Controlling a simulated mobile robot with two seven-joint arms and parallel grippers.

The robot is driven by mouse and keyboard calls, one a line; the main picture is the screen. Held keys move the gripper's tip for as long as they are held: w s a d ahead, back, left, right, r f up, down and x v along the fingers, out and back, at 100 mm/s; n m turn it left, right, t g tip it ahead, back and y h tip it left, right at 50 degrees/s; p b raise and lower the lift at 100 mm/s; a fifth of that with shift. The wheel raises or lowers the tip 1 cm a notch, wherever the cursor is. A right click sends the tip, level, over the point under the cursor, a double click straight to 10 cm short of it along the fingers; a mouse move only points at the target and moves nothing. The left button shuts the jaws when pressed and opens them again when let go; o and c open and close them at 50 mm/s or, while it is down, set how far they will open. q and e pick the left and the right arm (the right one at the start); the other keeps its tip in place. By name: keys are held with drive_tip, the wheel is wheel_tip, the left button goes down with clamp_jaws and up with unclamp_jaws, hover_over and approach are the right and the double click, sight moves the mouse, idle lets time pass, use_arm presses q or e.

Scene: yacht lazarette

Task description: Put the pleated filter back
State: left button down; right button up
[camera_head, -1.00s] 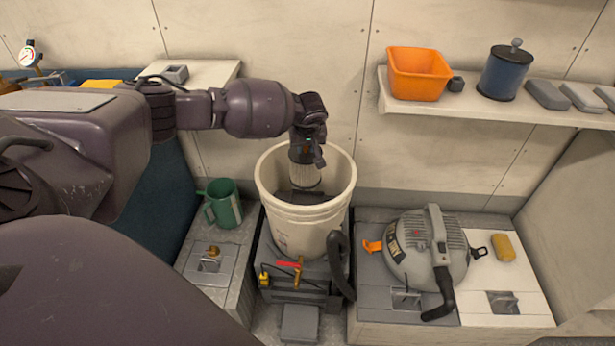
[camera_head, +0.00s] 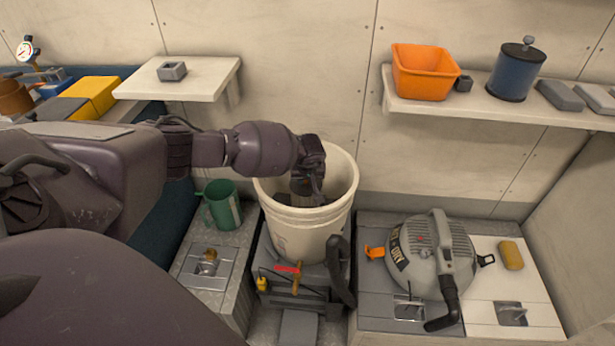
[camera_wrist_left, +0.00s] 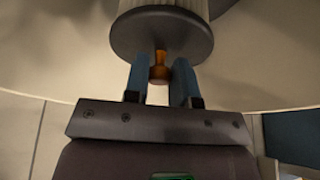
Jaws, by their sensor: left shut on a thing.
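The white bucket (camera_head: 305,228) stands open in the middle of the head view. My left gripper (camera_head: 307,190) reaches down inside its rim. In the left wrist view the gripper (camera_wrist_left: 161,78) is shut on the small orange-brown knob (camera_wrist_left: 159,68) under the grey end cap (camera_wrist_left: 162,35) of the pleated filter (camera_wrist_left: 165,6). The pale bucket wall shows around the filter. In the head view the gripper and bucket wall hide most of the filter, so I cannot tell whether it touches the bottom. My right gripper is out of view.
The grey vacuum head (camera_head: 432,255) rests on the bench to the right, beside a yellow sponge (camera_head: 511,255). A green mug (camera_head: 222,205) stands left of the bucket. A shelf (camera_head: 400,101) at upper right holds an orange bin (camera_head: 424,72) and a blue canister (camera_head: 515,72).

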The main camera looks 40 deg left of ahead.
use_arm(q)
drive_tip(key=shift+r, duration=0.3)
drive_tip(key=shift+f, duration=0.55)
drive_tip(key=shift+f+b, duration=0.15)
drive_tip(key=shift+b, duration=0.15)
drive_tip(key=c, duration=0.9)
unclamp_jaws()
drive_tip(key=shift+c, duration=0.2)
